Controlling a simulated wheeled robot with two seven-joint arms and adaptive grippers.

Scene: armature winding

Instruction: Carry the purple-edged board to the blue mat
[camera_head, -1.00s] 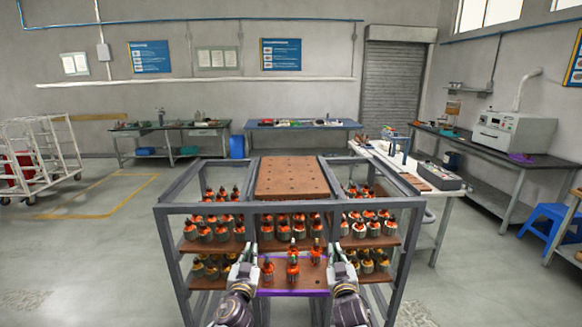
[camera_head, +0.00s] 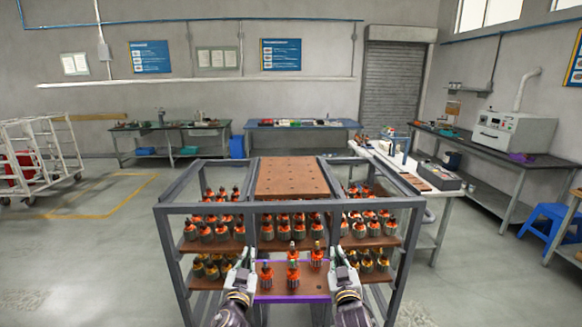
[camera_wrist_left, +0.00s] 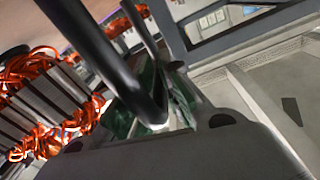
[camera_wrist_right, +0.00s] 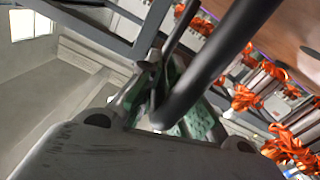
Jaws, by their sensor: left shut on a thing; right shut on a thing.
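The purple-edged board (camera_head: 292,297) is brown with a purple front edge. It sits level at the near opening of the middle bay of the grey rack and carries several orange-wound armatures standing upright. My left gripper (camera_head: 246,264) is shut on the board's left side. My right gripper (camera_head: 336,264) is shut on its right side. Dark bars cross both wrist views, and the exact contact with the board is hidden there. A blue surface (camera_head: 334,125) tops the back table; I cannot tell if it is the blue mat.
The grey rack (camera_head: 168,232) stands directly ahead, with more boards of armatures on both sides and an empty brown board (camera_head: 291,178) on top. A white table (camera_head: 440,188) stands at the right behind it. The floor at the left (camera_head: 95,255) is clear.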

